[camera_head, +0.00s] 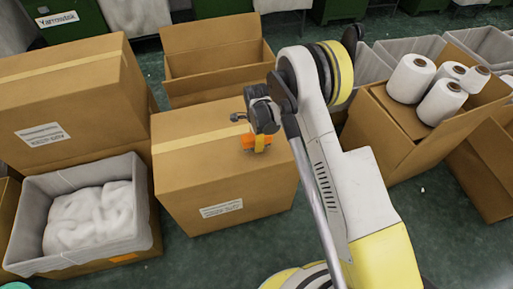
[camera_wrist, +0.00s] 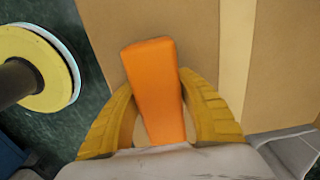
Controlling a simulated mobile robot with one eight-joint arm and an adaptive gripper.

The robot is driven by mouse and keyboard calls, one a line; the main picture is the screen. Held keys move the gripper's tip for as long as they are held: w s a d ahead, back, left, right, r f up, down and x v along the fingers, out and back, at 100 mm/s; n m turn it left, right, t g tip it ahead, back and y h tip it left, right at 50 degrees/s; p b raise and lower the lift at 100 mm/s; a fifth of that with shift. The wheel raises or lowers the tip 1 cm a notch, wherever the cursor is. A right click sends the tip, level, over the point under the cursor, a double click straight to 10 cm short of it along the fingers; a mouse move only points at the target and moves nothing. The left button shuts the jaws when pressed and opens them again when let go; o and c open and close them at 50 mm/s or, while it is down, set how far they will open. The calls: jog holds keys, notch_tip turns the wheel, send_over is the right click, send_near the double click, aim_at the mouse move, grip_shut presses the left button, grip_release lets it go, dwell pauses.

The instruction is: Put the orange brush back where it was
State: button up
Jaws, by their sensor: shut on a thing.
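My gripper (camera_wrist: 160,118) has its yellow fingers on both sides of an orange block-like thing (camera_wrist: 154,80), which I take for the orange brush. The gripper is shut on it. In the head view the orange brush (camera_head: 247,140) shows in small part below my wrist, over the top of the closed cardboard box (camera_head: 185,165). I cannot tell whether the brush touches the box top. The bristles are not visible in either view.
A grey bin with white fluff (camera_head: 30,235) stands to the left of the box. An open carton (camera_head: 190,62) stands behind it. A carton with several white yarn cones (camera_head: 412,165) is on the right. Green floor (camera_head: 210,262) shows in front of the box.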

notch_tip(320, 180, down, 2)
jog(key=shift+f+b, duration=0.2)
jog(key=shift+b, duration=0.2)
jog(key=shift+r, duration=0.15)
jog(key=o, duration=1)
